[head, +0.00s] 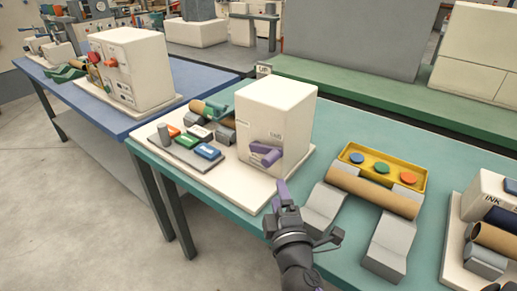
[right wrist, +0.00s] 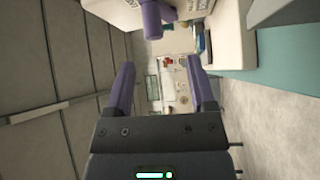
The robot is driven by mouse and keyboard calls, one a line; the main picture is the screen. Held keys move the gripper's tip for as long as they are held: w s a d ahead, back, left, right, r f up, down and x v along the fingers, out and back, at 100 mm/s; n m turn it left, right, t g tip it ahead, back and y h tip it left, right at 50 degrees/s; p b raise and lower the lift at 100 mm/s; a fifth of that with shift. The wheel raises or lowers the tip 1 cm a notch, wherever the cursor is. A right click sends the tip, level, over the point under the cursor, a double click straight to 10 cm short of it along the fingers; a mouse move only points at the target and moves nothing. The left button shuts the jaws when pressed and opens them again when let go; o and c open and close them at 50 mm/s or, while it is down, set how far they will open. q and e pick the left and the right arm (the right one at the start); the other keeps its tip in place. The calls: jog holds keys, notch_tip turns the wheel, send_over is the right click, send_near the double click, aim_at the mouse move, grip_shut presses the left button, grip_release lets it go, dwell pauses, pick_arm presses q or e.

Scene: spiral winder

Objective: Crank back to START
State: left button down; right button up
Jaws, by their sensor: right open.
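The winder is a cream box (head: 286,108) on a pale base board on the teal table. A purple crank (head: 266,155) sits low on its front face, and small dark lettering near it is too small to read. The crank also shows at the top of the right wrist view (right wrist: 152,20). My right gripper (head: 282,192) is in front of and below the crank, apart from it. Its purple fingers are spread with nothing between them in the right wrist view (right wrist: 160,78). My left gripper is out of view.
Left of the winder are coloured blocks on a grey plate (head: 180,155) and a brown tube (head: 201,108). To the right are a yellow tray (head: 408,172) with coloured discs, a cardboard tube (head: 372,190) on grey supports, and an ink-labelled box (head: 490,192).

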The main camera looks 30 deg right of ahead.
aim_at(272, 164)
jog(key=shift+w+d+r+h, duration=0.15)
jog(key=shift+w+d+r, duration=0.15)
jog(key=shift+w, duration=0.35)
jog(key=shift+w+d+r+h, duration=0.15)
jog(key=shift+w+r, duration=0.15)
jog(key=shift+w, duration=0.3)
jog(key=x, duration=0.6)
jog(key=shift+w+d, duration=0.15)
jog(key=shift+w, duration=0.1)
jog(key=shift+w+d, duration=0.2)
jog(key=shift+w, duration=0.4)
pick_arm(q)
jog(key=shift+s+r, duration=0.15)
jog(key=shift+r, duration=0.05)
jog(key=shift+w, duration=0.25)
pick_arm(e)
grip_shut()
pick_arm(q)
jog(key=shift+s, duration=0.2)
